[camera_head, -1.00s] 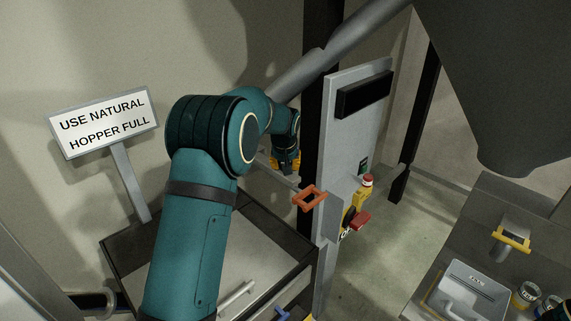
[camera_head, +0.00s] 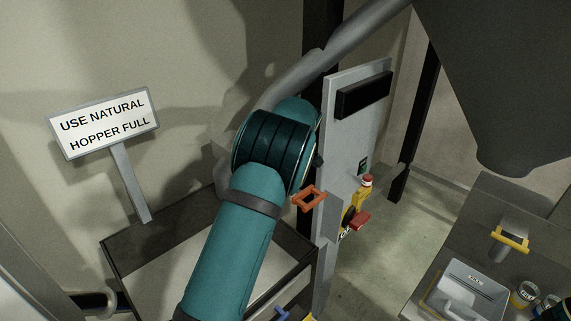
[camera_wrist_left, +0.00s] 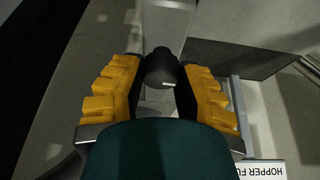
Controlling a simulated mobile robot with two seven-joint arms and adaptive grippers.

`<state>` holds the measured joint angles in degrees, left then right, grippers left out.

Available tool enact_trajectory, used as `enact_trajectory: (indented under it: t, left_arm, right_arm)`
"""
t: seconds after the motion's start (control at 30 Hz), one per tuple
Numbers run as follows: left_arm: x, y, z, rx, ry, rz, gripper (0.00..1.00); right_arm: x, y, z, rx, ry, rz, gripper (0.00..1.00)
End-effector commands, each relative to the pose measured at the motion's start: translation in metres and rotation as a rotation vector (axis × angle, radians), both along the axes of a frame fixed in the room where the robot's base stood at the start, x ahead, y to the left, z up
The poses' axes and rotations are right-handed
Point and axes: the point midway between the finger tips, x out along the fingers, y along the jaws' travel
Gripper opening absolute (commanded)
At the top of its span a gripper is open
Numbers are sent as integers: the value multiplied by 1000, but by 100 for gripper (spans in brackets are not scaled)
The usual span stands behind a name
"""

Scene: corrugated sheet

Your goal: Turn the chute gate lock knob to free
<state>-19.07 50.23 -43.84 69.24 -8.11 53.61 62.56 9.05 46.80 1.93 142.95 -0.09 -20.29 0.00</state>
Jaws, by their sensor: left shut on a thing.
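A dark round knob (camera_wrist_left: 161,68) with a small white mark shows in the left wrist view, in front of a light grey upright part. I take it to be the lock knob; no label can be read beside it. My left gripper (camera_wrist_left: 160,82), with yellow ridged pads, has its fingers on both sides of the knob and is shut on it. In the head view my teal left arm hides this gripper and the knob. My right gripper is in neither view.
A grey panel (camera_head: 346,130) stands just right of my arm, with an orange handle (camera_head: 309,199) and a red-and-yellow switch (camera_head: 359,219). A sign (camera_head: 105,120) stands left, above an open bin (camera_head: 140,235). A large hopper (camera_head: 500,80) hangs at right.

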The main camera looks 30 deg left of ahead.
Motion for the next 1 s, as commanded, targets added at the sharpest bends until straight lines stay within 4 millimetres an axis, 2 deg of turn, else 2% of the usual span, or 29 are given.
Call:
enact_trajectory:
  t: [0.23,0.67,0.7,0.77,0.8,1.0]
  left_arm:
    - [-1,0,-3,0,5,59,0]
    - [-1,0,-3,-1,6,68,0]
    - [-1,0,-3,-1,6,68,38]
    - [-1,0,-3,-1,6,68,59]
    - [-1,0,-3,-1,5,68,66]
    - [-1,0,-1,-1,3,66,66]
  right_arm:
    - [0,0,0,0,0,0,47]
    - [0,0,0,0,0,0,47]
    - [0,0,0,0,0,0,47]
    - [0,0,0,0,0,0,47]
    - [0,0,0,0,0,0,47]
    - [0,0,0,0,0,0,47]
